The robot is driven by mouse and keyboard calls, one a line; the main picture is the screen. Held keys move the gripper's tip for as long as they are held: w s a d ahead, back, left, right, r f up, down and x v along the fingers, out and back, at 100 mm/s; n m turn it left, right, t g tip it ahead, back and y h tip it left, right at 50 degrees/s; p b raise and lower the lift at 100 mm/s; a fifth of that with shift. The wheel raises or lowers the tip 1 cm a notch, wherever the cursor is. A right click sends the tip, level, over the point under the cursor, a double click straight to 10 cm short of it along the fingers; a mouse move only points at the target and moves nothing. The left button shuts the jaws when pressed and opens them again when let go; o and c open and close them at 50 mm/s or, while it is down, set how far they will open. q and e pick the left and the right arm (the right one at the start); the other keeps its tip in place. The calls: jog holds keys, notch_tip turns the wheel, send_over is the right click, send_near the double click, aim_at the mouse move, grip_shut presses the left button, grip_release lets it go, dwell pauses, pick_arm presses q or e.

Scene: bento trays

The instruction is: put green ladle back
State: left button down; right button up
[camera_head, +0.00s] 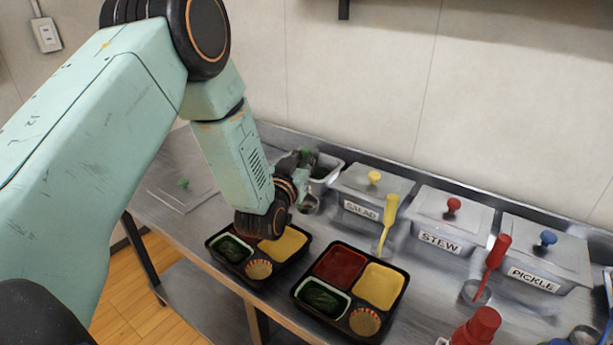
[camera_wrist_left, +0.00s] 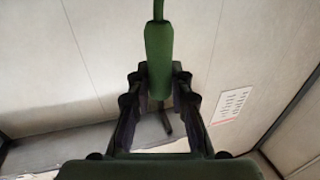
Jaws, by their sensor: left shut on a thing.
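My left gripper (camera_head: 305,160) is at the back of the counter, beside and partly in front of an open metal container (camera_head: 325,180) with something green in it. In the left wrist view, the gripper (camera_wrist_left: 160,105) is shut on the green ladle (camera_wrist_left: 159,60), with its thick green handle between the fingers. In the head view the handle is mostly hidden by the gripper. A small round metal cup (camera_head: 309,204) shows just below the gripper; I cannot tell whether it is the ladle's bowl or a holder. My right gripper is not in view.
A lid with a green knob (camera_head: 184,184) lies at the left. Lidded containers marked SALAD (camera_head: 361,209), STEW (camera_head: 440,240) and PICKLE (camera_head: 533,274) line the back. A yellow ladle (camera_head: 389,213) and a red ladle (camera_head: 497,253) stand before them. Two filled bento trays (camera_head: 296,291) sit in front.

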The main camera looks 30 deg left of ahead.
pick_arm(q)
jog(key=shift+f, duration=1.85)
jog(key=shift+d+f+b, duration=0.1)
jog(key=shift+f+b, duration=0.05)
jog(key=shift+b, duration=0.2)
jog(key=c, duration=1.2)
grip_release()
jog(key=shift+s+r, duration=0.2)
jog(key=shift+s, duration=0.1)
jog(key=s+d, duration=0.1)
jog(key=s, duration=1)
jog(key=shift+s+d, duration=0.2)
jog(key=shift+d, duration=0.05)
